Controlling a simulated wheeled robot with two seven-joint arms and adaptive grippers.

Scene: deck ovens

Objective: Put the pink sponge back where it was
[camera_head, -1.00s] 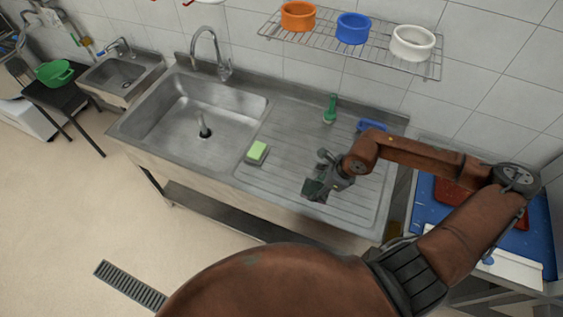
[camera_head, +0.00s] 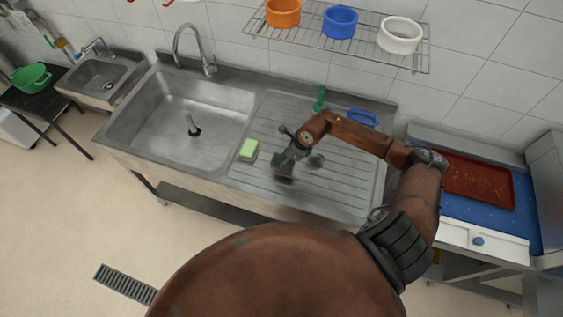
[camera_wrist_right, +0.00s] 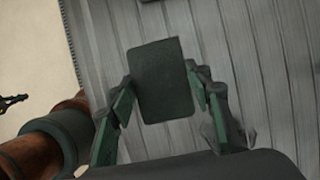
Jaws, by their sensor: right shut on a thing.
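My right gripper (camera_head: 287,168) is over the ribbed drainboard (camera_head: 335,195) of the steel sink unit, right of the green sponge. In the right wrist view, its fingers (camera_wrist_right: 160,82) are shut on a dark, flat rectangular block (camera_wrist_right: 162,100) above the ribs. I see no pink on this block, so I cannot tell by colour whether it is the pink sponge. A light-green sponge (camera_head: 248,149) lies on the drainboard by the basin's right edge. No pink sponge shows elsewhere. My left gripper is out of view.
The sink basin (camera_head: 185,125) is left of the drainboard, with a tall tap (camera_head: 190,45) behind. A green-handled thing (camera_head: 319,100) and a blue thing (camera_head: 362,117) are at the drainboard's back. A wire shelf (camera_head: 345,45) holds pots above. A red tray (camera_head: 478,182) lies right.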

